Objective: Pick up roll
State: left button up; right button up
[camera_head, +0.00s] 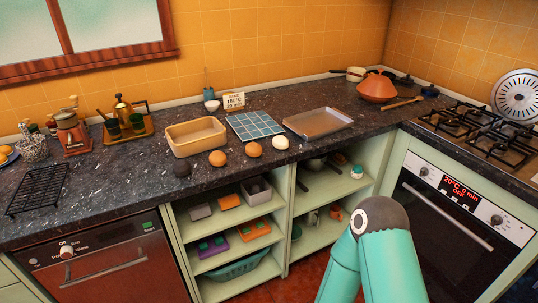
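Several small round pieces that look like rolls lie in a row along the counter's front edge. From left to right there is a dark, nearly black one (182,169), a brown one (217,158), a lighter orange-brown one (253,149) and a white one (281,142). I cannot tell which of them the task means. One of my teal arms shows at the lower right, in front of the shelves and oven, but its gripper is out of frame. My other arm and gripper are not in view. Nothing touches the round pieces.
Behind the row are a tan baking pan (197,137), a blue checked cloth or mat (255,125) and a metal tray (318,122). A black wire rack (38,189) lies at left. Open shelves (283,215) hold containers below. A gas hob (485,130) is at right.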

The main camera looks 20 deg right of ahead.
aim_at(253, 149)
jog(key=u, duration=0.15)
jog(key=i, duration=0.9)
jog(key=z, duration=0.05)
